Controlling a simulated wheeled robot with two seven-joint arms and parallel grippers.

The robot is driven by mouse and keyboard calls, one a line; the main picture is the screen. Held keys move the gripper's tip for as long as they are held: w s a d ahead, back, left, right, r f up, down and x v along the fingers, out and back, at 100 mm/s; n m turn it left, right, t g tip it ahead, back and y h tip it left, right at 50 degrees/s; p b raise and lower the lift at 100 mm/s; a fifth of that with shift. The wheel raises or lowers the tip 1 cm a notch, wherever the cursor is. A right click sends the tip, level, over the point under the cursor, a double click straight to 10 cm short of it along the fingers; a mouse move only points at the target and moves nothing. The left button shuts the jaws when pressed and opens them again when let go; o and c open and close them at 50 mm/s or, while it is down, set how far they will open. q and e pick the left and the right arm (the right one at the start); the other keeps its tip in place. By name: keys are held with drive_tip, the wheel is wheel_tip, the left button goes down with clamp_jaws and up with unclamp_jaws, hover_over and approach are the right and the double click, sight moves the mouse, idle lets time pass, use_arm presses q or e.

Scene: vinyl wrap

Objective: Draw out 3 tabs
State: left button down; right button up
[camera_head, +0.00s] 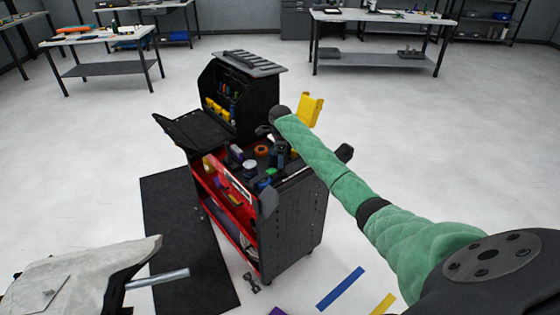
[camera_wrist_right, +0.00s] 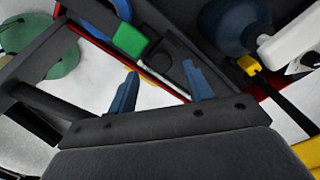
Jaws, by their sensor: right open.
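I cannot pick out any tabs for certain. A black and red tool cart (camera_head: 292,228) stands in the middle of the head view, its top crowded with small items. My right gripper (camera_wrist_right: 161,90) is open over the cart top, with its two blue fingers apart and nothing seen held between them. In the head view, my green-sleeved arm reaches to the cart and the fingers are hard to make out. In the right wrist view, a green block (camera_wrist_right: 130,39) lies just beyond the fingers, and a yellow piece (camera_wrist_right: 248,65) lies to the right. My left gripper is not in view.
A blue strip (camera_head: 341,288) and a yellow strip (camera_head: 384,304) lie on the floor in front of the cart. A black mat (camera_head: 176,225) lies to its left. Workbenches (camera_head: 372,55) stand at the back. The floor right of the cart is mostly clear.

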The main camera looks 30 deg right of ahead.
sight(281, 170)
drive_tip(key=shift+w+f+p, duration=0.2)
drive_tip(key=shift+f+p, duration=0.1)
drive_tip(key=shift+f, duration=1.25)
drive_tip(key=shift+s, duration=0.25)
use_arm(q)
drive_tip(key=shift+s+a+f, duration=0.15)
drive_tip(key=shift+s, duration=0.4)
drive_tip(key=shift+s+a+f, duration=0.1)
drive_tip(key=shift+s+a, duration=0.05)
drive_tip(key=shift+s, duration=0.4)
use_arm(e)
drive_tip(key=shift+f, duration=0.1)
drive_tip(key=shift+w, duration=0.1)
